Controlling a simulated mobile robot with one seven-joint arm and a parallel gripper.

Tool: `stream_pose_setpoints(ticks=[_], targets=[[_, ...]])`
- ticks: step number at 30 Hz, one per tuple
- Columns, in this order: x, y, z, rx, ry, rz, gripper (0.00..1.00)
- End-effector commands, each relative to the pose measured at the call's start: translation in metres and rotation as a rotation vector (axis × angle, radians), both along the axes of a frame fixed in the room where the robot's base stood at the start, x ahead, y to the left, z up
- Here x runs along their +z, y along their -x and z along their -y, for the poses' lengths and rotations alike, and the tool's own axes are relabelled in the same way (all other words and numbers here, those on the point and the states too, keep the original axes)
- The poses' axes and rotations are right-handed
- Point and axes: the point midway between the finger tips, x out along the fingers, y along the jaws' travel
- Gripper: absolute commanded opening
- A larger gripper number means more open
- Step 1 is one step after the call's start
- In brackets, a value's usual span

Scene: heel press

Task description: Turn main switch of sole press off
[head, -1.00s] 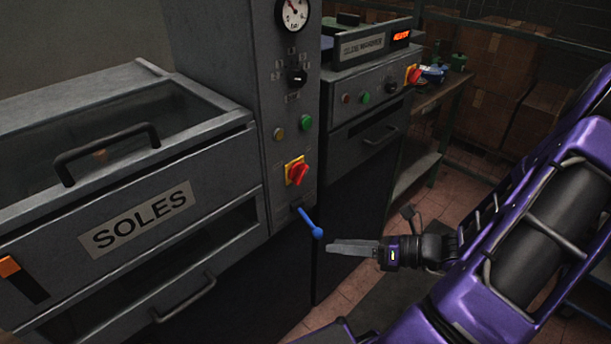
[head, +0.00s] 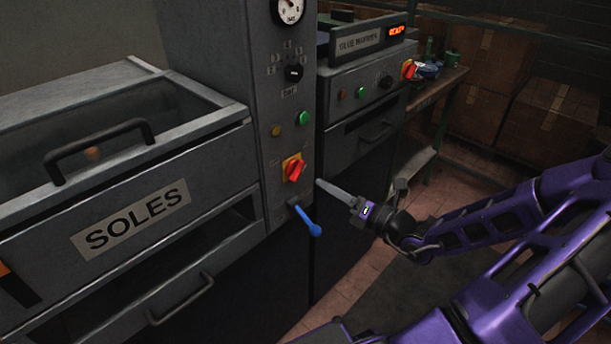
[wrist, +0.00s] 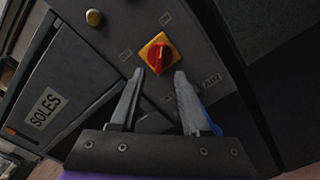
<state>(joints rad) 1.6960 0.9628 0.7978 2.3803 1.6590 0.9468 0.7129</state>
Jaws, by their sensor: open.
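The sole press (head: 130,221) stands at the left with a "SOLES" label. Its main switch (head: 294,169) is a red rotary knob on a yellow plate, low on the press's control column. In the head view the red handle is tilted. The switch also shows in the wrist view (wrist: 158,54), ahead of my fingertips, with its handle near upright in that picture. My gripper (head: 322,184) is just right of and slightly below the switch, apart from it. In the wrist view my gripper (wrist: 160,74) is open and empty, its two fingers apart below the switch.
A blue-handled lever (head: 308,222) sticks out just below the switch. A green button (head: 303,118), a yellow button (head: 276,131) and a black selector (head: 293,73) sit above. A second machine (head: 365,100) with its own red switch (head: 409,69) stands behind at right.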

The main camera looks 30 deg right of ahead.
Motion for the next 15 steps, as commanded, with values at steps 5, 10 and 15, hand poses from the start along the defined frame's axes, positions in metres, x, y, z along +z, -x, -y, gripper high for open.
stream_pose_setpoints(ticks=[5,10,15], targets=[[-0.002,-0.037,-0.014,0.004,0.000,0.001,0.46],[-0.001,-0.062,-0.023,0.002,0.000,0.001,0.46],[-0.001,-0.074,-0.027,0.001,0.002,0.000,0.46]])
